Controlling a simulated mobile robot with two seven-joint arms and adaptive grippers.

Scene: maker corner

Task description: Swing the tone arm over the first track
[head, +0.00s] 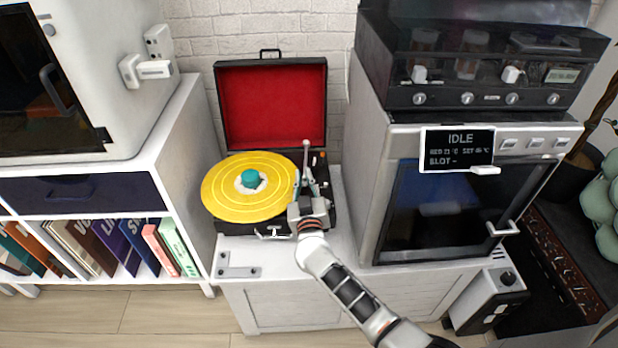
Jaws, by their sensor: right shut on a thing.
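A black record player with a red-lined lid (271,105) stands open on a white cabinet. A yellow record (225,190) with a teal and white centre (250,179) lies on its platter. The pale, thin tone arm (306,152) stands at the right of the record, its rear end toward the lid. My right gripper (307,188) is at the right edge of the record, shut on the tone arm. The gripper hides the tone arm's front end, so I cannot tell whether its tip is above the record. My left gripper is out of view.
A white and black machine with an "IDLE" display (458,150) stands close on the right. On the left is a white shelf (180,130) with record sleeves and a white cabinet-like machine on top. The white cabinet top (240,255) is bare in front, except for a small grey bracket.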

